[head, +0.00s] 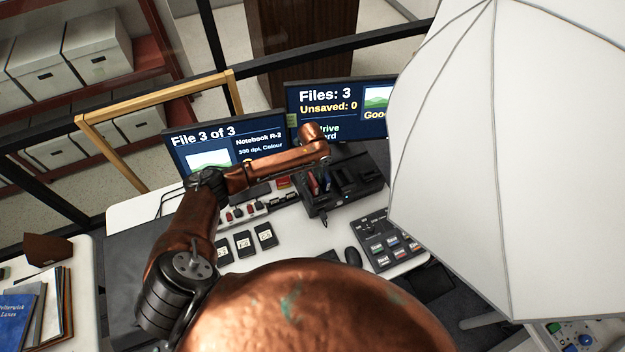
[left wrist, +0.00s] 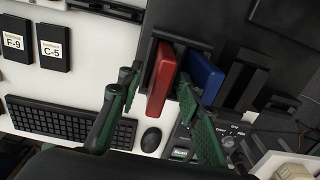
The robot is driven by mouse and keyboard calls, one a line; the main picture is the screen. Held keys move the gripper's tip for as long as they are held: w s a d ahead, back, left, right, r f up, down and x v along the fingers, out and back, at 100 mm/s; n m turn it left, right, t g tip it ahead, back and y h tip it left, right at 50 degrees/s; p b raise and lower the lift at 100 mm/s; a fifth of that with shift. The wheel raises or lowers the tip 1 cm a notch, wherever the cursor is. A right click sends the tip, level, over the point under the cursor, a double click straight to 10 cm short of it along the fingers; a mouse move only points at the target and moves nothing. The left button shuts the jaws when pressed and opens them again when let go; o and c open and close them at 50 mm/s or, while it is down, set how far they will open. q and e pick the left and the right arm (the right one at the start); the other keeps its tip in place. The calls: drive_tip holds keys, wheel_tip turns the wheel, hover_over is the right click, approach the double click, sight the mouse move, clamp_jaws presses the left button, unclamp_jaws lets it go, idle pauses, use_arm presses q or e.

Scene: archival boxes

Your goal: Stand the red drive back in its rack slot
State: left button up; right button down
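The red drive (left wrist: 163,80) stands in a slot of the black rack (left wrist: 215,44), beside the blue drive (left wrist: 204,78). In the head view the red drive (head: 312,183) and blue drive (head: 326,181) show at the left part of the rack (head: 372,190). My left gripper (left wrist: 157,83) is open, with one finger on each side of the red drive. A clear gap shows between the left finger and the drive; the right finger looks close to it, and I cannot tell if it touches. How deep the drive sits is hidden. My right gripper is not in view.
Two monitors (head: 220,147) stand behind the rack. A keyboard (left wrist: 70,122), a mouse (left wrist: 151,139) and a button panel (head: 385,240) lie in front. Several labelled black cartridges (head: 244,243) lie to the left. A large white umbrella (head: 500,150) fills the right side.

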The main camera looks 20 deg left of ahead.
use_arm(q)
wheel_tip(320, 180, up, 12)
idle(0.7)
idle(0.6)
